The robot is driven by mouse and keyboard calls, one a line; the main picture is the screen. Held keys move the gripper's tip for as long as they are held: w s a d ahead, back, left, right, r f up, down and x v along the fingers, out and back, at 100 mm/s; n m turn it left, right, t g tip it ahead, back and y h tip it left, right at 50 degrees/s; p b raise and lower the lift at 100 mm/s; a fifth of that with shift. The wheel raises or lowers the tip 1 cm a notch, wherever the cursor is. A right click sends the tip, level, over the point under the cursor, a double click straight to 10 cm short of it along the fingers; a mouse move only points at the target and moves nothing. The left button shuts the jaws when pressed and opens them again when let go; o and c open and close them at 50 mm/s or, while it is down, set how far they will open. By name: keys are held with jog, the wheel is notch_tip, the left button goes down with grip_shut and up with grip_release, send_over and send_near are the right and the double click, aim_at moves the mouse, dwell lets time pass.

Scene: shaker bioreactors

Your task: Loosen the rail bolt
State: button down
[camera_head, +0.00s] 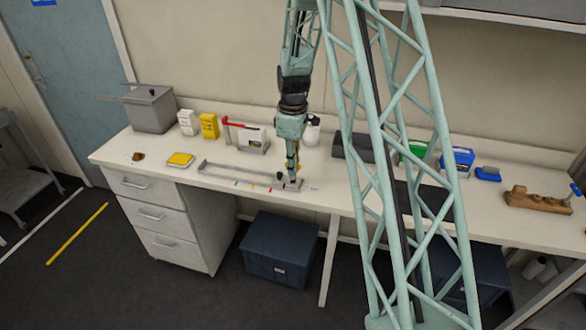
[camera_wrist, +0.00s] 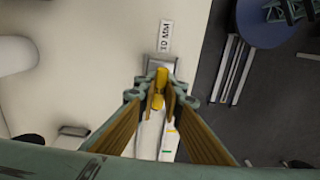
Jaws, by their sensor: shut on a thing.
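A pale grey rail (camera_head: 235,175) lies along the front of the white bench, with small coloured marks beside it. A grey end block (camera_head: 293,186) sits at its right end. My gripper (camera_head: 293,178) points straight down over this block. In the wrist view my gripper (camera_wrist: 160,88) has its fingers closed around a small yellow piece, which appears to be the rail bolt (camera_wrist: 161,77), at the end block (camera_wrist: 161,63). The fingers hide much of the bolt, and its thread cannot be seen.
A label reading "10 MM" (camera_wrist: 165,36) lies beyond the block. A yellow pad (camera_head: 180,160), a yellow box (camera_head: 209,126) and a grey bin (camera_head: 151,109) stand to the left. A dark tray (camera_head: 352,147) stands to the right. The bench edge is close in front.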

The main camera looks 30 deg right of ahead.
jog(key=shift+s+f+n, duration=0.15)
jog(key=shift+n, duration=1.35)
jog(key=shift+n+b, duration=0.35)
jog(key=shift+n, duration=1.75)
jog(key=shift+n+b, duration=0.3)
jog(key=shift+n, duration=1.4)
